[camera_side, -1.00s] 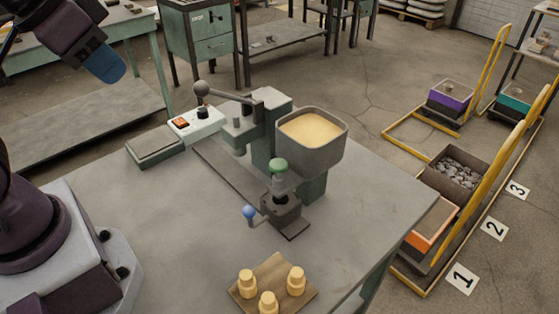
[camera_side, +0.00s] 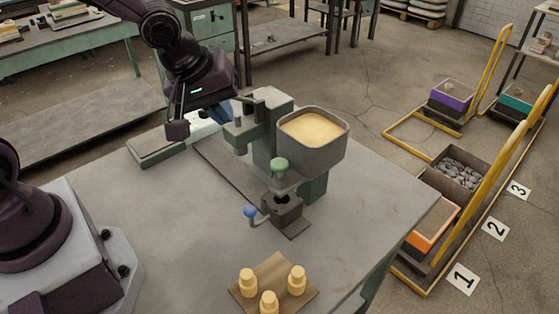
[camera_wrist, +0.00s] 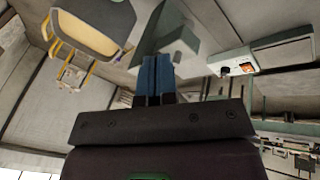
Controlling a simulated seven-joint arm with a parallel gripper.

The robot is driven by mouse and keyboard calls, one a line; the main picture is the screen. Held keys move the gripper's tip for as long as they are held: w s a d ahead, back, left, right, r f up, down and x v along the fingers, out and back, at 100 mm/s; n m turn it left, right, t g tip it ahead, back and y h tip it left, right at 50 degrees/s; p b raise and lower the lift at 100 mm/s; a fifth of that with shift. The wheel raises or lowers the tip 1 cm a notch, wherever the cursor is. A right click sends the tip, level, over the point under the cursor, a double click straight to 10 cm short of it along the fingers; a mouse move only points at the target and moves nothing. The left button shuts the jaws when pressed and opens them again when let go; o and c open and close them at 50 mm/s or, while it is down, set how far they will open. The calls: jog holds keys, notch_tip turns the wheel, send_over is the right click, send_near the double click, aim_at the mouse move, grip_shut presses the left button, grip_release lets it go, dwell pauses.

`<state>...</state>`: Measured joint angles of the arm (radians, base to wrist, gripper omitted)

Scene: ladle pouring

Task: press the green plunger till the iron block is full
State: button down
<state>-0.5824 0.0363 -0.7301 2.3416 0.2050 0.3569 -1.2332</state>
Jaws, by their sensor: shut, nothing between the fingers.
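The green plunger (camera_side: 279,165) is raised on its stem at the front of the press, beside the hopper (camera_side: 326,155) of pale yellow material. The dark iron block (camera_side: 284,209) sits below it with a dark opening on top. How full the block is cannot be made out. My gripper (camera_side: 222,114) is shut and empty, behind and left of the plunger, near the press's grey body. In the wrist view my blue fingers (camera_wrist: 157,78) are together with nothing between them. The hopper (camera_wrist: 92,30) also shows there, at upper left.
A blue-knobbed lever (camera_side: 250,211) sticks out left of the block. A board (camera_side: 244,293) with yellow pieces lies at the front. My arm partly covers the control box, which shows in the wrist view (camera_wrist: 232,68). The table's left front is clear.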

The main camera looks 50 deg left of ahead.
aim_at(279, 166)
jog(key=w+d+r+n+t+h, duration=0.2)
jog(key=w+d+n, duration=0.3)
jog(key=n, duration=0.6)
jog(key=shift+w+d+r+n+t+h, duration=0.4)
jog(key=shift+d+t+h, duration=0.4)
jog(key=shift+d, duration=0.5)
jog(key=shift+f, duration=0.1)
jog(key=shift+f, duration=4.35)
jog(key=shift+f, duration=0.4)
